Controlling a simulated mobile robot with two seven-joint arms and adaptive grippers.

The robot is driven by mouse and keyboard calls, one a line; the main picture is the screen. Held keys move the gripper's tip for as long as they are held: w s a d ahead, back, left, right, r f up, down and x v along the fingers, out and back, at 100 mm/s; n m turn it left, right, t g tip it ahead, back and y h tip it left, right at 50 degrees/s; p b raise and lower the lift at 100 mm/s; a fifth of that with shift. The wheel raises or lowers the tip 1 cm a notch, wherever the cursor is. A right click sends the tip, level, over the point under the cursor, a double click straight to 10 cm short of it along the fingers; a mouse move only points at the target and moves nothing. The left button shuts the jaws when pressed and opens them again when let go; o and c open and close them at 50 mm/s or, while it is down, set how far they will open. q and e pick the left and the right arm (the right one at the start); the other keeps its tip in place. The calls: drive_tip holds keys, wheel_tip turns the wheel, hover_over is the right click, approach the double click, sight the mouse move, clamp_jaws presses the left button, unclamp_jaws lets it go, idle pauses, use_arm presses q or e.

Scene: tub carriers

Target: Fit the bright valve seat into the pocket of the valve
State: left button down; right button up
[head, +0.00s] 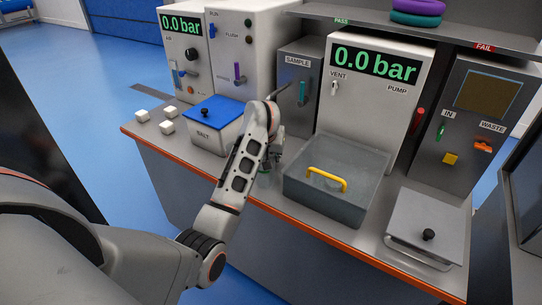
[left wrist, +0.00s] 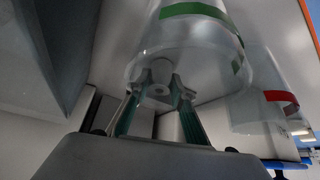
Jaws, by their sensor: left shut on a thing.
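My left arm reaches over the bench in the head view, and its gripper (head: 270,160) is low by the bench, mostly hidden behind my wrist. In the left wrist view the two fingers of my left gripper (left wrist: 160,88) are closed on a small pale piece (left wrist: 162,72). I cannot tell whether this piece is the bright valve seat. A clear cylinder with a green band (left wrist: 195,12) is just beyond the fingertips; I cannot tell if it touches the piece. I cannot make out the valve or its pocket. My right gripper is not in view.
A grey bin with a yellow handle (head: 300,180) stands right of my gripper. A blue-lidded SALT tub (head: 208,142) is to its left, beside several white cubes. Instrument cabinets (head: 370,110) line the back. A black-knobbed lid (head: 425,222) is at the right. A red-banded clear cylinder (left wrist: 270,97) is nearby.

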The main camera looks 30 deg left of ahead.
use_arm(q)
drive_tip(key=shift+f, duration=0.15)
drive_tip(key=c, duration=1.8)
unclamp_jaws()
drive_tip(key=shift+o, duration=0.2)
